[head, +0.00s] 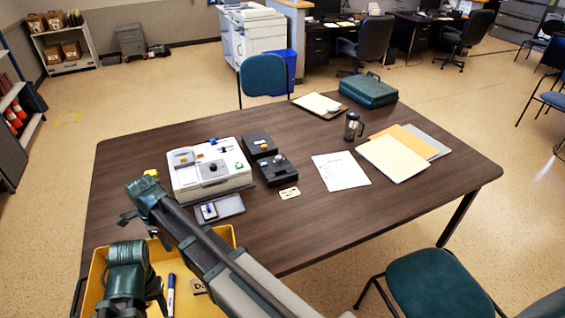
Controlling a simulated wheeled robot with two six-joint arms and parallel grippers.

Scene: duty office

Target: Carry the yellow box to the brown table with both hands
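The yellow box (97,285) is at the lower left, an open tray at the near left corner of the brown table (330,225). It overlaps the table edge in the picture, and I cannot tell whether it rests there. Inside are a blue-and-white marker (170,296) and a small tan tile (198,286). My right gripper (138,217) reaches across from the lower right, near the box's far side. My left gripper (128,275) appears over the box's left part. My arms hide much of the box, and neither gripper's finger opening shows clearly.
A white device (210,172), a grey tray (219,208) and black boxes (272,168) occupy the table's left half. Papers (341,171), folders (395,157), a dark mug (353,126) and a green case (368,92) are farther right. The table's front middle is clear. Teal chairs (440,283) stand nearby.

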